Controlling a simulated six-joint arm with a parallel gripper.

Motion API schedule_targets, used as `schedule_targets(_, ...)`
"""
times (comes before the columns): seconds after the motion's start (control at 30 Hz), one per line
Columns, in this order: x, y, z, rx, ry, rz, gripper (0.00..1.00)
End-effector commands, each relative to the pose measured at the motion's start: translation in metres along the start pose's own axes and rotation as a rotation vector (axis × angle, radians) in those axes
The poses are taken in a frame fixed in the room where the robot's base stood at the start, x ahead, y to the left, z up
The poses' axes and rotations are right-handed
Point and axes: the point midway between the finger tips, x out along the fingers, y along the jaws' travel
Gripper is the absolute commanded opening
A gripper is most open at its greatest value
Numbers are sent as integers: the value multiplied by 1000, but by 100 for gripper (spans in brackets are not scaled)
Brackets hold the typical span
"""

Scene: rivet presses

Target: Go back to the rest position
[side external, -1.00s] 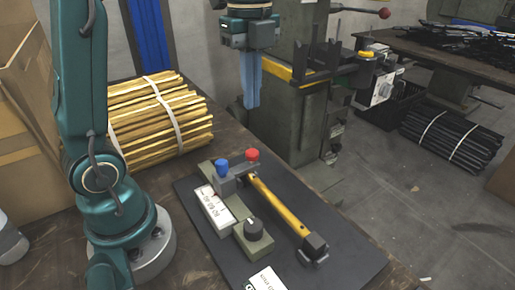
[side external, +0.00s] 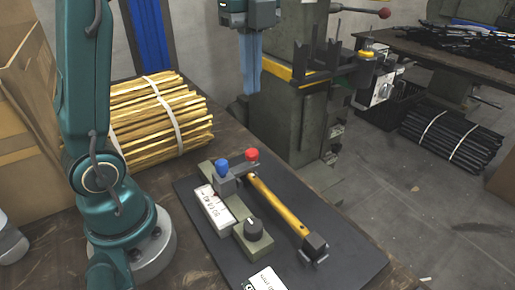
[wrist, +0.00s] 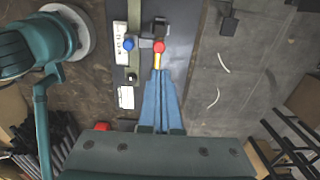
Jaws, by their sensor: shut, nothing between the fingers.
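My gripper (side external: 251,92) hangs in the air at the top of the side external view, its blue fingers pointing down and shut with nothing between them. It also shows in the wrist view (wrist: 161,78), with the blue fingers together. Below and nearer the camera, the fixture with a blue knob (side external: 222,166), a red knob (side external: 252,155) and a yellow handle (side external: 277,203) sits on a dark mat (side external: 345,262). The gripper is well clear of it. In the wrist view the blue knob (wrist: 127,44) and red knob (wrist: 158,46) lie beyond the fingertips.
A strapped bundle of yellow sticks (side external: 160,120) lies on the table behind the fixture. A green press machine (side external: 300,120) stands behind the gripper. A strapped bundle of black rods (side external: 452,138) lies on the floor at the right. The air around the gripper looks free.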

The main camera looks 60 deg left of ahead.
Motion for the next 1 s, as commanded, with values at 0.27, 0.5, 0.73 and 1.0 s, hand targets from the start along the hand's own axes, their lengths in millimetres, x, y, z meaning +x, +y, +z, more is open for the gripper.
schedule_targets(0.27, -18, 22, -12, 31, -10, -68, 0)
schedule_targets(0.5, -7, 67, -29, -263, 14, -207, 0)
schedule_targets(0.73, 32, 96, -38, -746, 123, -329, 0)
schedule_targets(1.0, 78, 107, -41, -1323, 298, -374, 0)
